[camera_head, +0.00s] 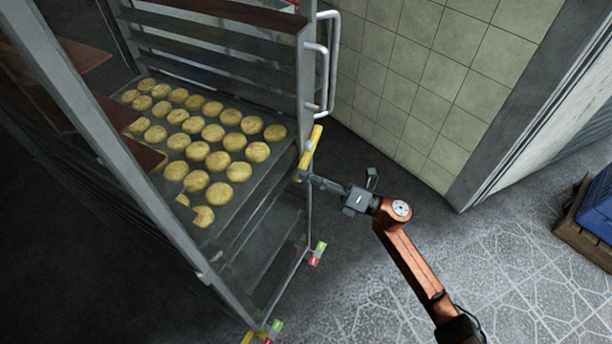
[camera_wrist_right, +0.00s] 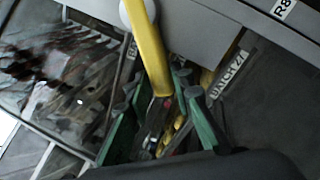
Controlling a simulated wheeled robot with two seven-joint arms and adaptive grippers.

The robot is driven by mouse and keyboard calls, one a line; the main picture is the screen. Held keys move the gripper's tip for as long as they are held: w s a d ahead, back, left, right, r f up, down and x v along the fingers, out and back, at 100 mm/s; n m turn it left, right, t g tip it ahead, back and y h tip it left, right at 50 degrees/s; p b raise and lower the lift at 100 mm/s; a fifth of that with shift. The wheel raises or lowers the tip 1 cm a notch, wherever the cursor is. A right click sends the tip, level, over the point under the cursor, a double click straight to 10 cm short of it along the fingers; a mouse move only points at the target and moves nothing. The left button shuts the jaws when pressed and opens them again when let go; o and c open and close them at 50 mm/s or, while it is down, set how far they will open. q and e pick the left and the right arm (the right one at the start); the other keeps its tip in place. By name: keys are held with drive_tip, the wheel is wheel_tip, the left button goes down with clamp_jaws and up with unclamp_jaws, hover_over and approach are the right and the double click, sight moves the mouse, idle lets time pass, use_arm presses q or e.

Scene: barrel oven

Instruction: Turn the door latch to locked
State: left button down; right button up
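The door latch shows as a yellow lever (camera_head: 311,147) on the front edge of the rack, slanting down and slightly left in the head view. In the right wrist view the yellow lever (camera_wrist_right: 148,50) runs from a pale round pivot at the top down toward my fingers. My right gripper (camera_head: 306,177) is at the lower end of the lever. Its green fingers (camera_wrist_right: 163,120) stand apart, with the lever's tip between or just in front of them; I cannot tell whether they touch it. My left gripper is not in view.
The tall metal rack (camera_head: 262,205) holds a tray of round pale buns (camera_head: 215,162). White tube handles (camera_head: 322,75) stick out above the lever. A tiled wall (camera_head: 425,75) is behind. A blue crate (camera_head: 597,208) sits far right. The patterned floor (camera_head: 500,275) is clear around my arm.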

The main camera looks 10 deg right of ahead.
drive_tip(key=shift+d, duration=0.1)
drive_tip(key=v, duration=1.1)
drive_tip(key=shift+s+d, duration=0.2)
drive_tip(key=shift+d, duration=0.15)
drive_tip(key=shift+f, duration=0.1)
